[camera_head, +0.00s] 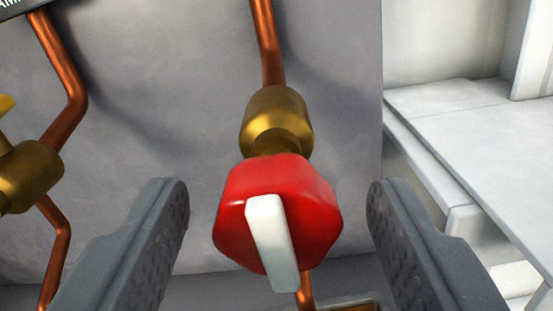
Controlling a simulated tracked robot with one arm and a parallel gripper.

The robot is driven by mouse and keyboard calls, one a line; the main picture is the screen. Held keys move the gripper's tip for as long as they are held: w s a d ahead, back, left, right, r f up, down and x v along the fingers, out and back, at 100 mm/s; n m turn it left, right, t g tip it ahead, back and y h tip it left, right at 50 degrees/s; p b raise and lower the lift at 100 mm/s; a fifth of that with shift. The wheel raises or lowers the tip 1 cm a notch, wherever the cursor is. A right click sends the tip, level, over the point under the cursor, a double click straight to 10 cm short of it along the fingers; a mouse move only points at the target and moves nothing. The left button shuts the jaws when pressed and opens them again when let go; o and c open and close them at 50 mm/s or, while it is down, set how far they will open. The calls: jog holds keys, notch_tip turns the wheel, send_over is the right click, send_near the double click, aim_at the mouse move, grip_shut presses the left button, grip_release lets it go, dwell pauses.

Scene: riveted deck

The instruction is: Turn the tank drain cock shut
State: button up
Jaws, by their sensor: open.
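A red knob (236,222) with a white bar (271,243) across its face sits on a brass valve body (277,117) in the middle of the view. The white bar runs nearly upright, its lower end leaning a little to the right. No label for this valve shows, so I cannot tell from the picture whether it is the tank drain cock. My gripper (278,212) is open, with one finger on each side of the red knob. Gaps show between both fingers and the knob, and neither appears to touch it.
Copper pipes (267,40) run down the grey panel (190,70). A second brass valve (28,175) with a yellow part stands at the left. A dark sign, partly cut off, shows at top left. White ledges (480,125) lie at the right.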

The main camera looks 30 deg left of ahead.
jog(key=shift+x, duration=0.9)
jog(key=shift+f, duration=0.1)
